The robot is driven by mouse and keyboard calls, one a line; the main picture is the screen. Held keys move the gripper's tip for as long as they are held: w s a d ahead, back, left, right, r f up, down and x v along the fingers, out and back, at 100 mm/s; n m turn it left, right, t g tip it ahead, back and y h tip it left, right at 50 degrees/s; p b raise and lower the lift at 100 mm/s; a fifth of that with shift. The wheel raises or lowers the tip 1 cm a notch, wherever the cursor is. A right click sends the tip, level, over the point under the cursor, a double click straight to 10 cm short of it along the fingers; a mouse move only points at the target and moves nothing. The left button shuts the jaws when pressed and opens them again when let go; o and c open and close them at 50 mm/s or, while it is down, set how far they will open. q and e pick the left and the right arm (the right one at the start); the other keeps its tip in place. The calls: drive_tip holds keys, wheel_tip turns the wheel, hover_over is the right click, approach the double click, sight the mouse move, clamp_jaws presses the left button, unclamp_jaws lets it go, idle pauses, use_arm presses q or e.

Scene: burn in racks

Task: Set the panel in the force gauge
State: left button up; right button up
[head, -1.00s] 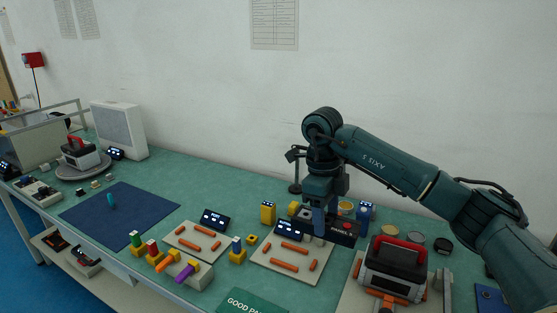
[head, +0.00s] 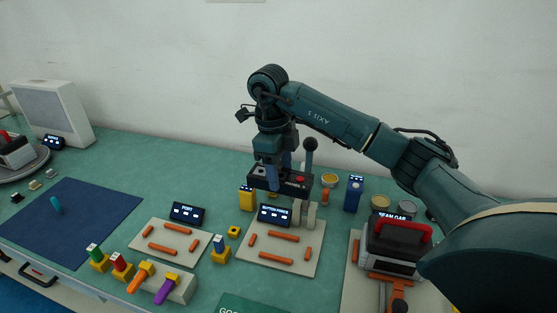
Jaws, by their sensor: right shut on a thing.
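My right gripper (head: 279,172) is shut on a dark panel (head: 291,188) with a red round spot on its face. It holds the panel above the bench, behind a small dark display (head: 274,215). Two grey upright posts (head: 304,214) stand just below and right of the panel, at the back of a beige board (head: 283,257) with orange bars. A black knob on a stalk (head: 310,146) shows right of the gripper; its foot is hidden. I cannot tell for certain which of these is the force gauge. My left gripper is out of view.
A yellow block (head: 246,198) and a blue block (head: 352,196) stand near the panel, with several round tins beside the blue one. A second beige board (head: 171,244) lies left. A red-handled case (head: 395,245) stands right. The blue mat (head: 75,220) is mostly clear.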

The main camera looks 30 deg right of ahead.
wheel_tip(320, 180, down, 21)
drive_tip(key=b, duration=0.5)
drive_tip(key=shift+w+r, duration=0.1)
drive_tip(key=shift+r, duration=0.05)
drive_tip(key=shift+f+b, duration=0.6)
drive_tip(key=shift+f, duration=0.05)
drive_tip(key=shift+f+b, duration=0.35)
drive_tip(key=shift+f, duration=0.15)
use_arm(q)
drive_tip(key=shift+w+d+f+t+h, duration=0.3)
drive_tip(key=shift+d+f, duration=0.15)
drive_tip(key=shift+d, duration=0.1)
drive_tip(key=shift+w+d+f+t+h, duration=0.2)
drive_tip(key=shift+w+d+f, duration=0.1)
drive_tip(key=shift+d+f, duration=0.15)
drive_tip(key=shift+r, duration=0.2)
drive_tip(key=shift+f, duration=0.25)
use_arm(e)
drive_tip(key=shift+f, duration=0.15)
